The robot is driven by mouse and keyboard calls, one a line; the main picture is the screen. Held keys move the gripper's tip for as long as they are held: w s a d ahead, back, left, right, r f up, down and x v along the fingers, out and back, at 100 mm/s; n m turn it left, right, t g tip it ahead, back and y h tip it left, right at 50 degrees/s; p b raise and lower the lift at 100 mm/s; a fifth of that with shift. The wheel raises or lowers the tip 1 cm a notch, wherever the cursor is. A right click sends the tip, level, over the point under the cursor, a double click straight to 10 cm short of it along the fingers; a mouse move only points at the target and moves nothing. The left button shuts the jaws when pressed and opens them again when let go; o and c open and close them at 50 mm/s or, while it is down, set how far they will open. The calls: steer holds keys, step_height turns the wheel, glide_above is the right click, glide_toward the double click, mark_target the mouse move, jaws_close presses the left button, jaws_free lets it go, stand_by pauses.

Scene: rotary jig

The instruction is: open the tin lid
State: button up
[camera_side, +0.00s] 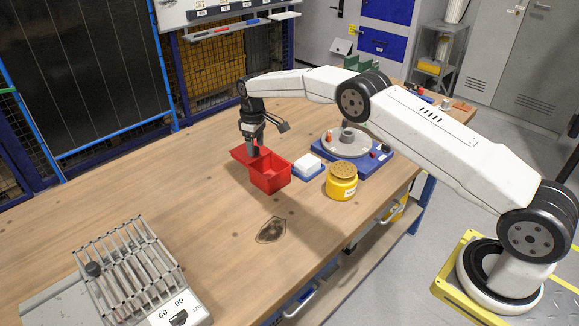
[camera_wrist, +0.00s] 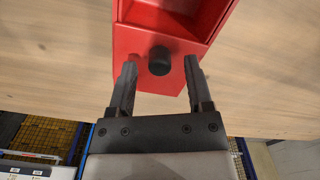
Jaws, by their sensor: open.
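The red tin (camera_side: 271,180) stands on the workbench, its inside uncovered and red as far as I can see. Its red lid (camera_side: 241,155) sticks out from the tin's far left side; I cannot tell whether it is slid or hinged. In the wrist view the lid (camera_wrist: 150,82) carries a black knob (camera_wrist: 160,60), and the tin's open interior (camera_wrist: 165,18) lies beyond it. My gripper (camera_side: 254,150) is over the lid, pointing down. In the wrist view my gripper (camera_wrist: 159,66) is open, one finger on each side of the knob, with gaps visible.
A white block on a blue base (camera_side: 308,166) stands right of the tin. A yellow pot (camera_side: 341,182) and a blue rotary jig (camera_side: 352,157) are farther right. A metal rack (camera_side: 130,265) stands front left. The bench (camera_side: 190,190) left of the tin is clear.

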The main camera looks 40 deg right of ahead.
mark_target(256, 148)
steer(key=shift+r, duration=3.45)
steer(key=shift+s+r, duration=0.1)
steer(key=s+a+m+t, duration=0.2)
steer(key=s+m, duration=0.2)
steer(key=s, duration=3.2)
steer(key=shift+r+m+t, duration=0.15)
steer(key=shift+m+t, duration=0.15)
